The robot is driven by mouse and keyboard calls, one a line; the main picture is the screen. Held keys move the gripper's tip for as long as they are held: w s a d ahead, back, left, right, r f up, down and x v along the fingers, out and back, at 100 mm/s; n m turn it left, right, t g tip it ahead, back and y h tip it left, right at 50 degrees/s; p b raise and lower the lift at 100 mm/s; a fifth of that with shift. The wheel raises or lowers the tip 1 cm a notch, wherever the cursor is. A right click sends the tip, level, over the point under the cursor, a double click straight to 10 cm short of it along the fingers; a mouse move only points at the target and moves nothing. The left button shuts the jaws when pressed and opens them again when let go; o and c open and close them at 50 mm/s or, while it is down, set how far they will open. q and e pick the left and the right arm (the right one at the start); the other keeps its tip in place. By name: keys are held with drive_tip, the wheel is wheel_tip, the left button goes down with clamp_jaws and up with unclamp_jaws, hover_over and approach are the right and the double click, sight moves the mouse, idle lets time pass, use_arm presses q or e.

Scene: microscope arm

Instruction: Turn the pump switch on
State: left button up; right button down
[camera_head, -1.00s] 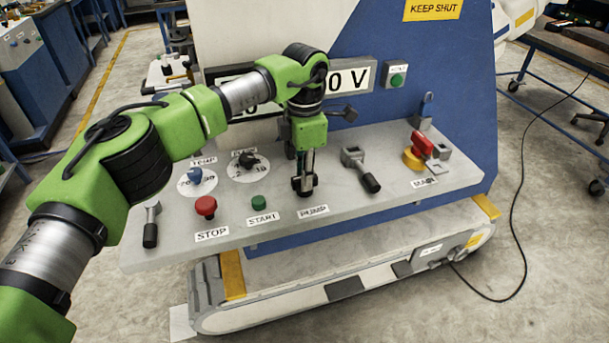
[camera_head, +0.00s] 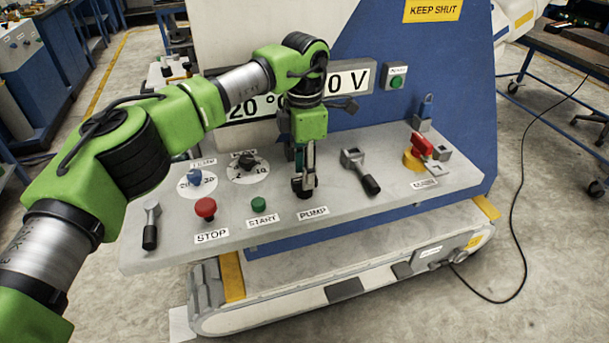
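The white PUMP label (camera_head: 313,213) is on the front part of the sloped grey panel (camera_head: 345,212), between the START label and a lever. My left gripper (camera_head: 304,186) points down at the panel just behind this label. Its dark fingertips and the gripper body cover the spot where the pump switch would be, so I cannot make out the switch or its position. I cannot tell whether the fingers are open, shut, or touching something. My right gripper is not in view.
Left of my gripper are the green START button (camera_head: 258,204), the red STOP button (camera_head: 205,208) and two dials. To the right are a black-handled lever (camera_head: 362,172) and a red switch (camera_head: 421,144) on a yellow base. A display (camera_head: 345,82) stands behind.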

use_arm(q)
wheel_tip(320, 180, up, 10)
idle(0.3)
